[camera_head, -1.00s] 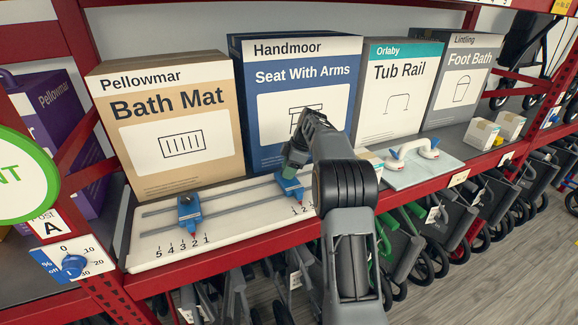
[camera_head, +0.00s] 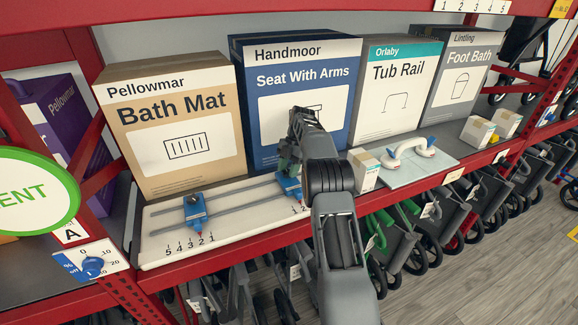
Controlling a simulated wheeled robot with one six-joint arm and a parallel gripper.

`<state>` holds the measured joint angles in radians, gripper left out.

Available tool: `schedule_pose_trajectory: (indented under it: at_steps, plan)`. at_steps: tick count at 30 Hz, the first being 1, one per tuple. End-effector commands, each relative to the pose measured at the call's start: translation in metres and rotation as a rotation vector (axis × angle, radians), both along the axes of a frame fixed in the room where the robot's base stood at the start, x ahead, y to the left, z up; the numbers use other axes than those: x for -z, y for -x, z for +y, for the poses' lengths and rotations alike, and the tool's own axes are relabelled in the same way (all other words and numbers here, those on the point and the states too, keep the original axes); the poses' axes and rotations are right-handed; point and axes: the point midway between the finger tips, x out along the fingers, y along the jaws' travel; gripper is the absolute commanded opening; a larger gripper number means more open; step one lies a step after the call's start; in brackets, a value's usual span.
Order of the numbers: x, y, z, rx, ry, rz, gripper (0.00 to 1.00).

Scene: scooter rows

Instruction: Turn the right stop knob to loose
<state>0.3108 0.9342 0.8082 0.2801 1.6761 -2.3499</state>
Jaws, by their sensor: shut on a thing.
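The white board (camera_head: 240,220) with two grey rails lies on the red shelf and has number marks at its front. The right stop (camera_head: 290,187) is a blue block on the rails near the board's right end. My gripper (camera_head: 287,170) is at the top of this stop, shut on its knob. The knob itself is hidden by my gripper and arm, so its setting cannot be read. The left stop (camera_head: 195,211), also blue with a red pointer, sits on the rails further left, apart from my gripper.
The Bath Mat box (camera_head: 172,130) and the Seat With Arms box (camera_head: 295,95) stand close behind the board. A small white box (camera_head: 364,169) and a suction handle (camera_head: 410,149) on a pale plate are to the right. A blue dial (camera_head: 93,267) is at the left post.

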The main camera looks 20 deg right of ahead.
Motion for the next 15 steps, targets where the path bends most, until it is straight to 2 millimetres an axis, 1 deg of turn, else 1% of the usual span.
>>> schedule_pose_trajectory:
  at_steps: [6,15]
  plan:
    - [-0.0009,-0.0009,0.0007,-0.075,0.0,-0.001,0.18]
    - [-0.0004,-0.001,0.0005,-0.109,0.001,-0.002,0.18]
